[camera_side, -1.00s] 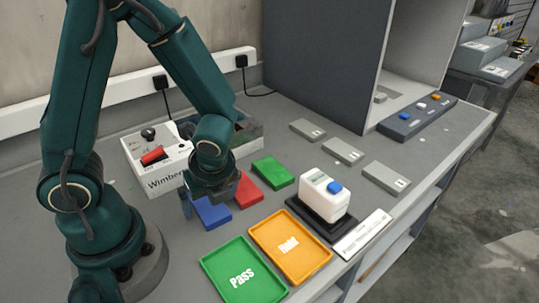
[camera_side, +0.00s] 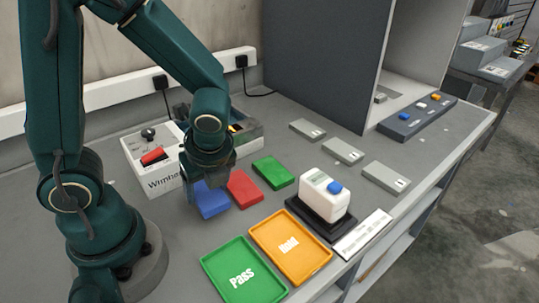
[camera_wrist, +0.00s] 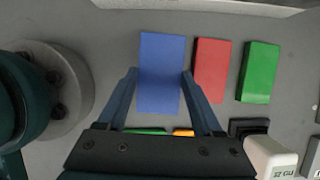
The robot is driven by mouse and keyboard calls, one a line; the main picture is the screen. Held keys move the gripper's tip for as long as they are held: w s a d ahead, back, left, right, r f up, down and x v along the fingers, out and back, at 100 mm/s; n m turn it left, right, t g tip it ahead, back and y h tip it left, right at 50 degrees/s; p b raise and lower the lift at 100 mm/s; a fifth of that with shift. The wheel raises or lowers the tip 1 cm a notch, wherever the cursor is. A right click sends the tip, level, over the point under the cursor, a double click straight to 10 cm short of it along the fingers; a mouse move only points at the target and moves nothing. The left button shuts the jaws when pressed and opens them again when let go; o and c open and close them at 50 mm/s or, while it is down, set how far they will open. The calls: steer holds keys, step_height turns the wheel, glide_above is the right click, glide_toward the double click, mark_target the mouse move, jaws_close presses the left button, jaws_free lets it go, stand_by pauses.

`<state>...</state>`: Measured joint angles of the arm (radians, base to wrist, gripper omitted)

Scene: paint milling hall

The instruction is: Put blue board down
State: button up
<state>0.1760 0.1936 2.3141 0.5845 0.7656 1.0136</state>
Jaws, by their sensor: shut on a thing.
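The blue board (camera_side: 211,203) is at the left of the row of coloured boards in the side view. My gripper (camera_side: 208,186) is shut on it from above. In the wrist view the blue board (camera_wrist: 161,85) lies between my two fingers (camera_wrist: 160,72), which meet its left and right edges. It looks larger there than the boards beside it, so it seems raised a little above the bench. In the side view my gripper hides part of its upper side, and the gap beneath it is hard to judge.
A red board (camera_side: 243,188) and a green board (camera_side: 273,173) lie just to the right. A green Pass tray (camera_side: 217,267) and an orange Hold tray (camera_side: 265,232) are in front.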

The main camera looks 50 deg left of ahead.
mark_target(207, 192)
step_height(207, 192, up, 6)
steer(key=shift+f, duration=0.1)
steer(key=shift+a, duration=0.25)
steer(key=w+d+r+n+g+h, duration=0.2)
steer(key=w+r+n+g+h, duration=0.4)
steer(key=n, duration=1.2)
steer(key=d+f+m+t+y, duration=0.2)
steer(key=d+f+m, duration=0.1)
steer(key=d+m, duration=0.2)
steer(key=d+f+m+t+y, duration=0.1)
steer(key=d+f+m+y, duration=0.1)
steer(key=d+m, duration=0.3)
steer(key=w+d+f+m+t+y, duration=0.1)
steer(key=d+f+m+t+y, duration=0.1)
steer(key=d+f+m, duration=0.2)
steer(key=shift+d+f+m+t, duration=0.15)
steer(key=shift+d+m, duration=0.1)
steer(key=shift+m, duration=0.55)
steer(key=shift+d+f+m+t, duration=0.1)
steer(key=shift+d+m+t, duration=0.1)
steer(key=shift+m, duration=0.6)
steer(key=shift+f, duration=2)
